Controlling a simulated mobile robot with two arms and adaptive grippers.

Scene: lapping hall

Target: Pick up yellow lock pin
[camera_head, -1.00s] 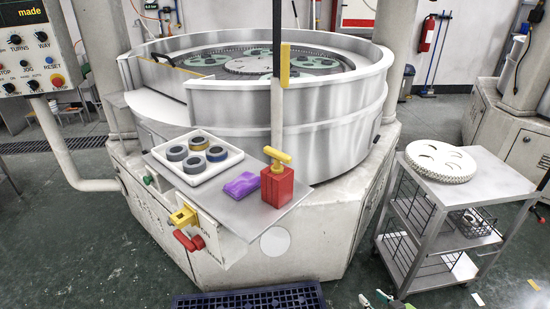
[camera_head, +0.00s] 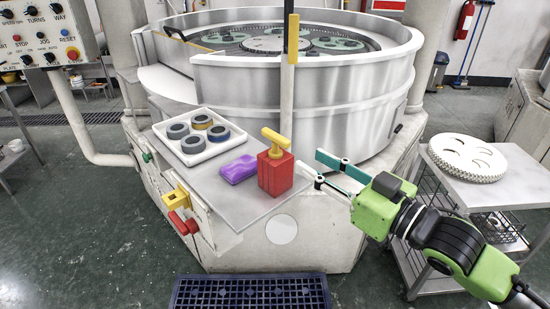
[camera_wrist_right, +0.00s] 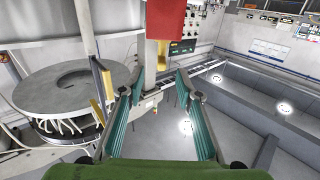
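The yellow lock pin (camera_head: 276,138) has a T-shaped handle and stands upright in a red block (camera_head: 275,174) on the grey shelf plate (camera_head: 238,200) at the machine's front. My right gripper (camera_head: 311,162) is open and empty, just right of the red block, with its teal-padded fingers pointing left towards it. It appears apart from the block and lower than the pin's handle. In the right wrist view, the open fingers (camera_wrist_right: 160,78) frame the red block (camera_wrist_right: 165,18) at the top, with a bit of yellow (camera_wrist_right: 162,58) beside it. My left gripper is not in view.
A purple item (camera_head: 238,168) and a white tray (camera_head: 190,160) with several dark rings lie left of the block. A yellow bracket with a red handle (camera_head: 182,223) sticks out at front. A pale post (camera_head: 287,95) rises behind. A cart (camera_head: 500,185) stands right.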

